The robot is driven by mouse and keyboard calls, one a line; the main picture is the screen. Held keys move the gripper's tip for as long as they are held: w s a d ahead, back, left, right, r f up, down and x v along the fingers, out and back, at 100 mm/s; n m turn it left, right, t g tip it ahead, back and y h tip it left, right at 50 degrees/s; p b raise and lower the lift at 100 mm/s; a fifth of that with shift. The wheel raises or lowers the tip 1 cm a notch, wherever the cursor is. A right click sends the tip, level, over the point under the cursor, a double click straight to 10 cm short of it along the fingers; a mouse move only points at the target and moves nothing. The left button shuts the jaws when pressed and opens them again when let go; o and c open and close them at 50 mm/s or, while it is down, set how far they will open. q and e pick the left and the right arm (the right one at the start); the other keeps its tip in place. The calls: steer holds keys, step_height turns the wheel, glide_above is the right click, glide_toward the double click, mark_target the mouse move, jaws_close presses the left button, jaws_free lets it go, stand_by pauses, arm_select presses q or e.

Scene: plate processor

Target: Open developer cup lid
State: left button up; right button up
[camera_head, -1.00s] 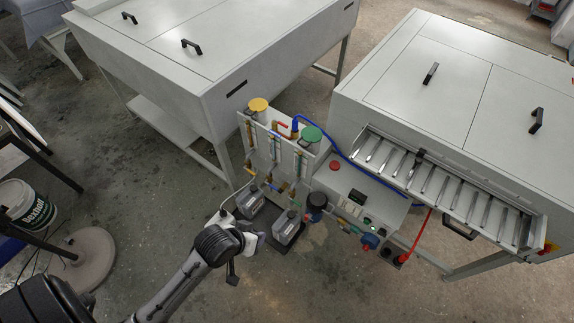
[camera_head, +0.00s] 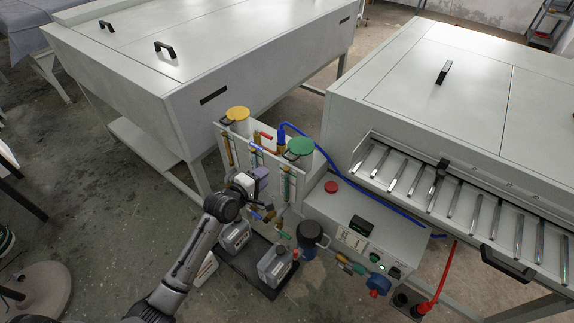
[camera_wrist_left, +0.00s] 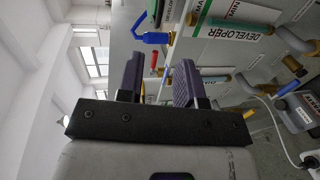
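Two lidded cups stand at the top of the panel in the head view, one with a yellow lid (camera_head: 238,114) and one with a green lid (camera_head: 300,147). Both lids look shut. The word DEVELOPER is on a green-edged label (camera_wrist_left: 228,31) in the left wrist view; the head view does not show which cup it belongs to. My left gripper (camera_head: 261,184) is in front of the panel, below and left of the green lid. In the left wrist view its purple fingers (camera_wrist_left: 159,80) are apart with nothing between them. My right gripper is out of view.
Valves and tubes cover the panel (camera_head: 233,175). Grey jugs (camera_head: 275,263) stand below it. A large white machine (camera_head: 190,90) stands behind, with another (camera_head: 440,100) at right.

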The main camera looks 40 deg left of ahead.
mark_target(287, 158)
arm_select(q)
steer(key=b+x, duration=0.3)
steer(key=x, duration=1)
steer(key=shift+w, duration=0.35)
jaws_close()
